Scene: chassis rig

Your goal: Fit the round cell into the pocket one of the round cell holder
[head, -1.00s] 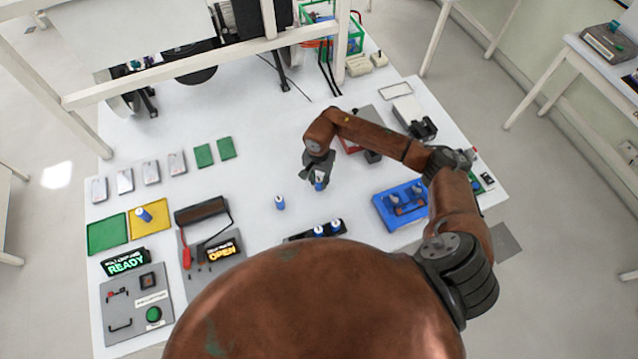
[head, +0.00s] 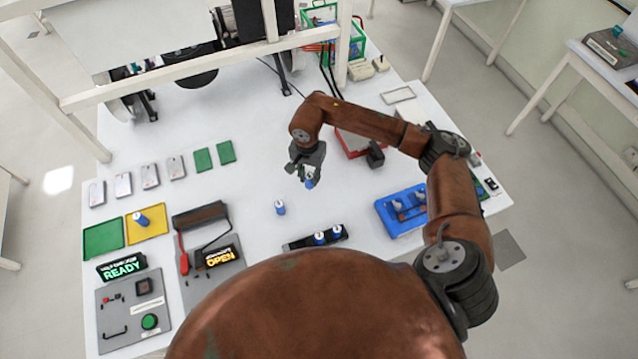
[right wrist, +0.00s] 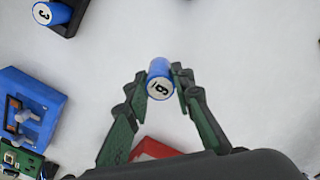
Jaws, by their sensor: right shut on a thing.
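My right gripper (head: 308,174) is shut on a blue round cell (head: 310,184) above the bare table. In the right wrist view the gripper (right wrist: 162,90) has its fingers on both sides of this cell (right wrist: 160,80), whose white end bears a digit that looks like 9 or 6. The holder (right wrist: 70,22) shows partly in the wrist view, with a cell marked 3. My left gripper is out of view.
Another blue cell (head: 280,208) stands loose on the table, left of the holder. One more (head: 142,219) lies on a yellow mat (head: 150,230). A blue fixture (head: 388,218) stands to the right. The table between gripper and holder is clear.

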